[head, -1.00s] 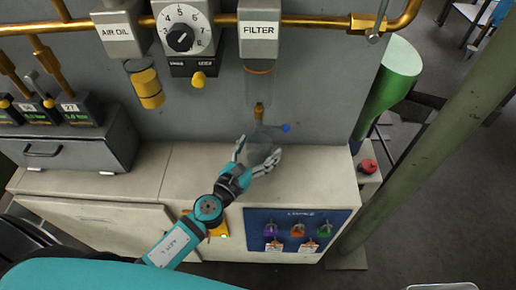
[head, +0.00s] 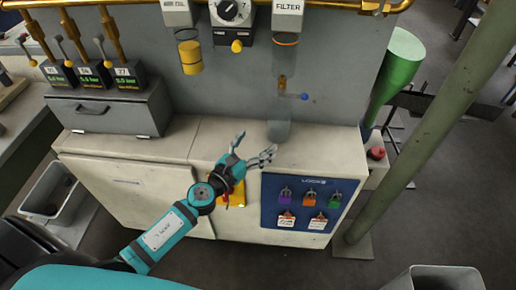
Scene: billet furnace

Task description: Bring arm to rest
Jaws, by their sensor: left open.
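My left gripper (head: 257,146) is open and empty, with its fingers spread above the front part of the pale cabinet top (head: 180,140). My left arm reaches up to it from the lower left. A clear cup (head: 279,130) appears at the cabinet top just right of and behind the fingertips. It seems apart from them, though its outline is faint. Above it hangs the filter (head: 287,14) with an orange ring, and below that a brass fitting (head: 282,84) with a blue-tipped lever (head: 303,96). My right gripper is out of view.
A blue lock board (head: 309,210) with several coloured padlocks is on the cabinet front. A red button (head: 376,153) and a green post (head: 425,135) stand right. Grey bins (head: 57,192) stand lower left and lower right. A grey drawer box (head: 108,112) sits left.

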